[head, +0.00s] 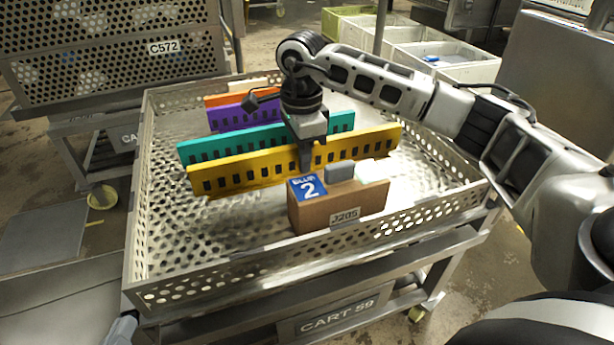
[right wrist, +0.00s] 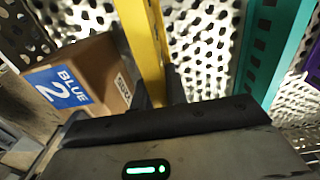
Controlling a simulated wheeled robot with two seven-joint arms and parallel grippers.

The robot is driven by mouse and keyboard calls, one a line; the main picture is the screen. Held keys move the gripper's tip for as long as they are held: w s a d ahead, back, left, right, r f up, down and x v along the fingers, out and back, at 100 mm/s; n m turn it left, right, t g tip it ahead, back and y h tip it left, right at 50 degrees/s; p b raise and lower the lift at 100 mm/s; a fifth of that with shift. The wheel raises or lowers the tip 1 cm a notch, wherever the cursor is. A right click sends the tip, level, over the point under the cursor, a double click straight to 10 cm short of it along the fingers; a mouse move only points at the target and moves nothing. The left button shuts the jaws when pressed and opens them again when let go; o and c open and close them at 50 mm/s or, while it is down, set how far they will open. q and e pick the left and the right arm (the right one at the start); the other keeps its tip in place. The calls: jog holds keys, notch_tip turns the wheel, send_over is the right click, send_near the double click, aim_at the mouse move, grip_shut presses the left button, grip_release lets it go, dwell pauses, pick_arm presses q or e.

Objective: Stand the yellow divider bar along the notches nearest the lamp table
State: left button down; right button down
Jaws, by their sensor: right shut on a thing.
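The yellow divider bar (head: 235,177) is long, with a row of dark slots, and stands on edge across the perforated tray (head: 215,255). My right gripper (head: 306,158) is shut on it near its middle, from above. In the right wrist view the yellow bar (right wrist: 146,42) runs between the fingers (right wrist: 160,95). I cannot tell whether its lower edge touches the tray floor. A grey piece at the lower left edge, likely my left gripper (head: 122,330), is mostly cut off. I cannot make out the notches or a lamp table.
A teal bar (head: 200,151), a purple bar (head: 228,117) and an orange bar (head: 226,99) stand behind the yellow one. A brown box (head: 340,207) with a blue "BLUE 2" label sits in front. The tray's front left floor is clear. A perforated crate (head: 110,65) stands at left.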

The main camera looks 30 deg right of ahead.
jog(key=shift+d+f, duration=0.15)
jog(key=f, duration=0.1)
jog(key=f+b, duration=0.1)
jog(key=f, duration=0.1)
jog(key=shift+s+d+f, duration=0.2)
jog(key=shift+s+d, duration=0.05)
jog(key=shift+f, duration=0.2)
jog(key=shift+r, duration=0.1)
jog(key=c, duration=1.8)
grip_release()
jog(key=shift+f, duration=0.2)
jog(key=o, duration=0.4)
pick_arm(q)
jog(key=shift+d+r+h, duration=0.2)
jog(key=shift+r+h, duration=0.1)
jog(key=shift+r, duration=0.35)
